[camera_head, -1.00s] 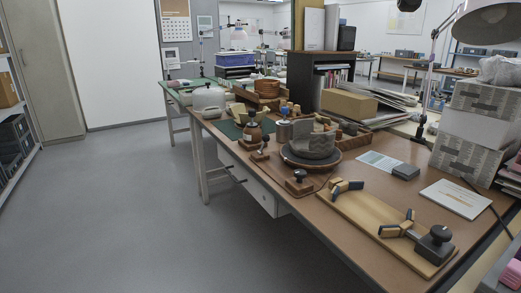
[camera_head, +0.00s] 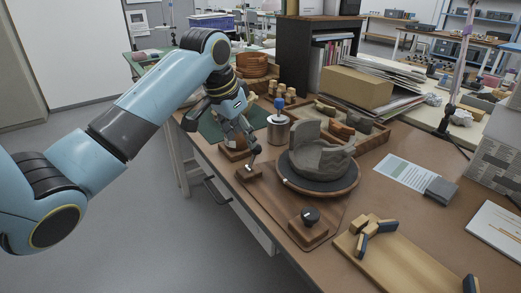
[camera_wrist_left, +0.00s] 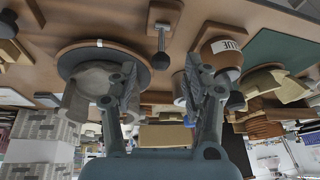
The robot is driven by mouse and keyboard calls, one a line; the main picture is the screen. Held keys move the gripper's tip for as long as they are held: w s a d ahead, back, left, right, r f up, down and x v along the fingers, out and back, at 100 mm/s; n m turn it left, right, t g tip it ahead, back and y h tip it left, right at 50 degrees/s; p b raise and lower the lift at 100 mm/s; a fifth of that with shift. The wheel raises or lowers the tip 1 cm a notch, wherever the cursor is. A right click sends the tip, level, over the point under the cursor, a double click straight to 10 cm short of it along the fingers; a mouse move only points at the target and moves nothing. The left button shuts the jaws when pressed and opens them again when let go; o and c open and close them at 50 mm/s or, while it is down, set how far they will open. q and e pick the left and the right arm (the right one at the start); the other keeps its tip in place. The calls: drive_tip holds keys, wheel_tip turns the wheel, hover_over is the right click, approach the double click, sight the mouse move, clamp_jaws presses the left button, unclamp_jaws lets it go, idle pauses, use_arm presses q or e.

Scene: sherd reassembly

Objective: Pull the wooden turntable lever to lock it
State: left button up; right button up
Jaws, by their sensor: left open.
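The wooden turntable (camera_head: 350,190) stands on the bench with a dark disc on top, and a grey broken pot (camera_head: 320,155) sits on it. Left of it, the lever (camera_head: 254,156) rises from a small wooden block (camera_head: 248,173) with a dark round knob at its upper end. My left gripper (camera_head: 242,138) is open, pointing down just behind the lever, fingers empty. In the left wrist view, which is upside down, the lever (camera_wrist_left: 161,42) shows between and beyond the open fingers of my gripper (camera_wrist_left: 162,78). I cannot tell whether a finger touches it. My right gripper is out of view.
A labelled brown bottle (camera_wrist_left: 222,50) stands close beside the gripper. A metal canister (camera_head: 278,134) is behind the turntable. A black knob (camera_head: 310,216) on a wooden base is in front. A wooden board (camera_head: 400,265) with padded clamps lies at the right.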

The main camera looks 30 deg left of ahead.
sight(253, 155)
use_arm(q)
drive_tip(key=x, duration=0.3)
drive_tip(key=b+x, duration=0.1)
drive_tip(key=x, duration=0.2)
drive_tip(key=b+x, duration=0.1)
drive_tip(key=x, duration=0.2)
drive_tip(key=shift+w, duration=0.4)
drive_tip(key=shift+w+f+b, duration=0.2)
drive_tip(key=shift+f+b, duration=0.1)
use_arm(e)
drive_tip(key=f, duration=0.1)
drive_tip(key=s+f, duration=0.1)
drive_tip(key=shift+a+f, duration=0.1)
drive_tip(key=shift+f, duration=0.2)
use_arm(q)
clamp_jaws()
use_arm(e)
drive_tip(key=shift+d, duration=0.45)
